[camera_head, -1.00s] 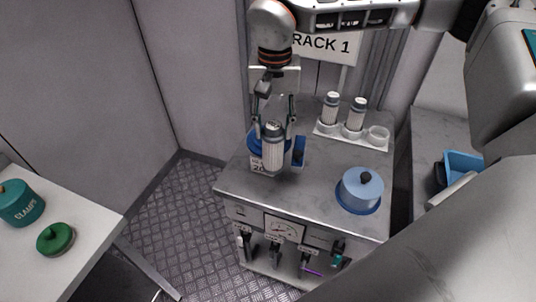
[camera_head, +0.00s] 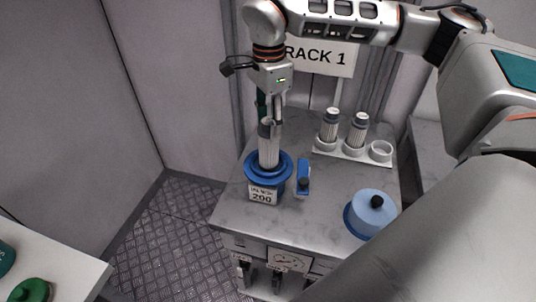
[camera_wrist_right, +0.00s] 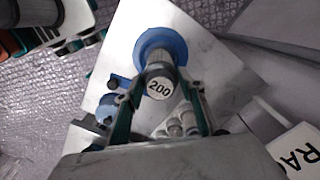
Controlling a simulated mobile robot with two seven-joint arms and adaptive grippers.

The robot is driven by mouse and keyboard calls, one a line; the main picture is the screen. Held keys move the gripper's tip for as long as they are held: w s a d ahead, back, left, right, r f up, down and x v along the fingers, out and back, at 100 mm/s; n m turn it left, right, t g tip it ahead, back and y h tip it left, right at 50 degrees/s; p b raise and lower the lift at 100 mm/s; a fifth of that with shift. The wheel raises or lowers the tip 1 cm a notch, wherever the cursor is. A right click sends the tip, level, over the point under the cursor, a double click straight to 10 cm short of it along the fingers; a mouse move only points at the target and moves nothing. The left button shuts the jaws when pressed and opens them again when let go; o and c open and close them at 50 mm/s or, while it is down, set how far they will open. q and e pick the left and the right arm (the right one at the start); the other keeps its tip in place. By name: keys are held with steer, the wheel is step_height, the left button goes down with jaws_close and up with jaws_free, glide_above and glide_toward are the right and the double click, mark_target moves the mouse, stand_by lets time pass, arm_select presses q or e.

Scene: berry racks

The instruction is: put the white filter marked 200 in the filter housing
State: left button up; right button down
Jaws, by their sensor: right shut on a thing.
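My right gripper (camera_head: 272,112) is shut on the white filter (camera_head: 268,152), which has a grey cap and stands upright. In the right wrist view the cap of the filter (camera_wrist_right: 160,88) reads 200, between the two fingers of my right gripper (camera_wrist_right: 165,98). The blue filter housing (camera_head: 284,168) stands on the counter with a label reading 200 on its front. The filter is over the housing's round opening, its lower end at the rim; how deep it sits is hard to tell. My left gripper is not in view.
A blue lid with a black knob (camera_head: 371,212) lies at the counter's right. A small blue piece with a black knob (camera_head: 303,179) is beside the housing. A white holder (camera_head: 325,147) carries two more filters and has an empty ring. A RACK 1 sign (camera_head: 320,56) stands behind.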

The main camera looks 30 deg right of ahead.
mark_target(268, 153)
step_height(268, 153, down, 10)
steer(key=shift+f, duration=0.1)
stand_by(0.4)
steer(key=c, duration=1.3)
jaws_free()
steer(key=shift+f, duration=0.1)
steer(key=shift+o, duration=0.2)
step_height(268, 153, up, 12)
steer(key=shift+r, duration=0.15)
